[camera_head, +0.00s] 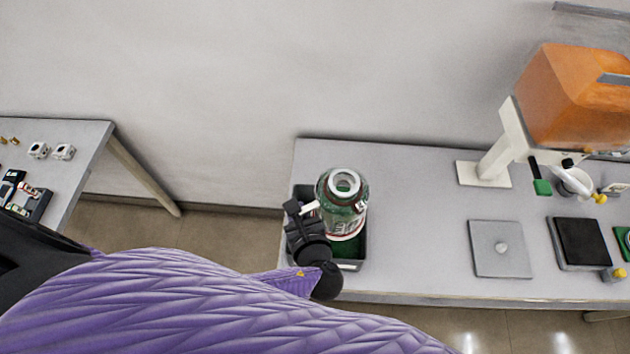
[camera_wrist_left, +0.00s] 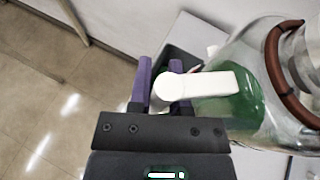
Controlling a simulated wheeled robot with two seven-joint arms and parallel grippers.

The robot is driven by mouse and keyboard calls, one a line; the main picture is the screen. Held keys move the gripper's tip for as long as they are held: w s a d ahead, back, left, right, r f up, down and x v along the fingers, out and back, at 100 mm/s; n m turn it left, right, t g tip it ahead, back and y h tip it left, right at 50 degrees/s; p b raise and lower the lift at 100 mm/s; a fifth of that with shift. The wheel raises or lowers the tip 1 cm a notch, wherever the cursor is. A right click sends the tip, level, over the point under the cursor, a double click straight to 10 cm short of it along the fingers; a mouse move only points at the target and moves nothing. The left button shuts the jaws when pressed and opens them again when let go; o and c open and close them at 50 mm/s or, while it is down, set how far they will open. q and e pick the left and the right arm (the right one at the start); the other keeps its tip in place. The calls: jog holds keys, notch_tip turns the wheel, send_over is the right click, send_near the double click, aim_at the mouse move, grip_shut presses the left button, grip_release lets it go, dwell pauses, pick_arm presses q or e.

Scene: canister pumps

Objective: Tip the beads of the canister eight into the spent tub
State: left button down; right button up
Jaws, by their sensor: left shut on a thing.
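The canister (camera_head: 342,215) is a clear vessel with green contents, a pale ring-shaped top and a label I cannot read clearly. It looks about upright over the dark grey tub (camera_head: 354,266) and hides much of it. Something green shows inside the tub below the canister. My left gripper (camera_head: 311,210) is shut on the canister's white handle, at its left side. In the left wrist view, the purple fingers of the gripper (camera_wrist_left: 160,78) clasp the handle (camera_wrist_left: 215,86); green beads show in the canister (camera_wrist_left: 238,108). My right gripper is out of view.
The tub stands at the left end of a grey table (camera_head: 420,200). To the right are a flat grey plate (camera_head: 499,248), a black pad (camera_head: 581,243) and a white stand (camera_head: 492,165) with an orange tank (camera_head: 570,95). Another table (camera_head: 75,140) with small parts is at left.

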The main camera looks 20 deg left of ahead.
pick_arm(q)
jog(key=s+g+h+p, duration=0.1)
jog(key=d+g+h+p, duration=0.1)
jog(key=p, duration=0.1)
jog(key=shift+s+n+g+h, duration=0.3)
jog(key=shift+s+g, duration=0.05)
jog(key=shift+g, duration=0.05)
pick_arm(e)
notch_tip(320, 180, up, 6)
jog(key=p, duration=0.2)
pick_arm(q)
jog(key=f+g+h+b, duration=0.1)
jog(key=g+h+b, duration=0.3)
jog(key=h+b, duration=0.1)
jog(key=s+d+f+n+g+h+b, duration=0.1)
jog(key=g+h+b, duration=0.3)
jog(key=h+b, duration=0.1)
jog(key=s+d+n+g+h+b, duration=0.1)
jog(key=g+h+b, duration=0.3)
jog(key=h+b, duration=0.1)
jog(key=shift+d+f+g+h, duration=0.2)
jog(key=shift+f+g+h, duration=0.1)
jog(key=shift+f+h, duration=0.1)
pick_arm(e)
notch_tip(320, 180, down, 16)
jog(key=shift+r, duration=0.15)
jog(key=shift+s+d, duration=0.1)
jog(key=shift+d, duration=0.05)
